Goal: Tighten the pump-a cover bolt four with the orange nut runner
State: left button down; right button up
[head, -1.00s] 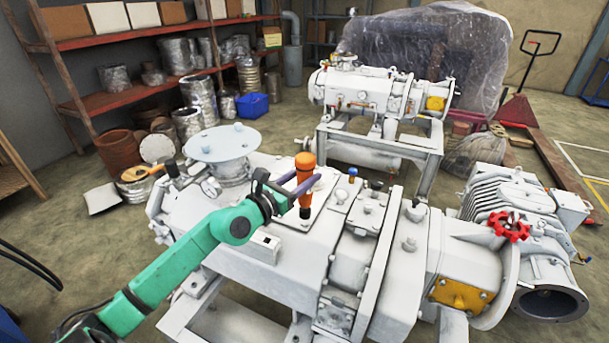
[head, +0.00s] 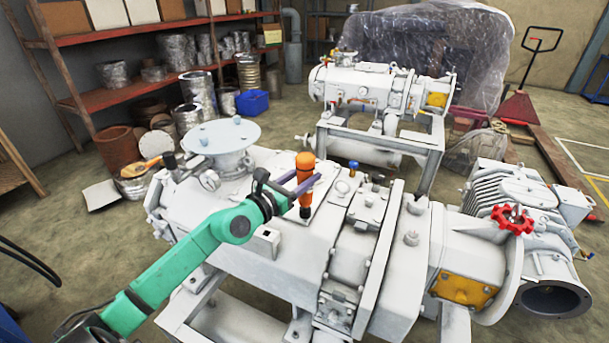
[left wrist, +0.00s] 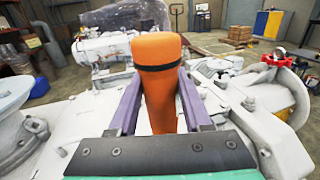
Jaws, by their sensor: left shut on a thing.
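The orange nut runner (head: 305,170) stands upright over a flat cover plate (head: 322,192) on top of the near white pump (head: 260,220). My left gripper (head: 302,185), with purple fingers on a green arm, is shut on its body. In the left wrist view the nut runner (left wrist: 158,85) sits between the two purple fingers (left wrist: 160,100), which touch its sides. Its dark lower end reaches down to the plate. The bolt under it is hidden, so I cannot tell whether the tip is seated. My right gripper is not in view.
A round flanged port (head: 222,137) rises left of the plate. A blue-capped fitting (head: 353,166) and a ribbed flange stand to the right. A red handwheel (head: 512,219) is farther right. A second pump (head: 375,95) stands behind, with shelves (head: 130,90) at the back left.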

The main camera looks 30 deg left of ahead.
pick_arm(q)
jog(key=shift+f+b, duration=0.45)
jog(key=shift+f, duration=0.05)
dwell(0.6)
jog(key=shift+r, duration=0.15)
jog(key=c, duration=1.3)
grip_release()
grip_shut()
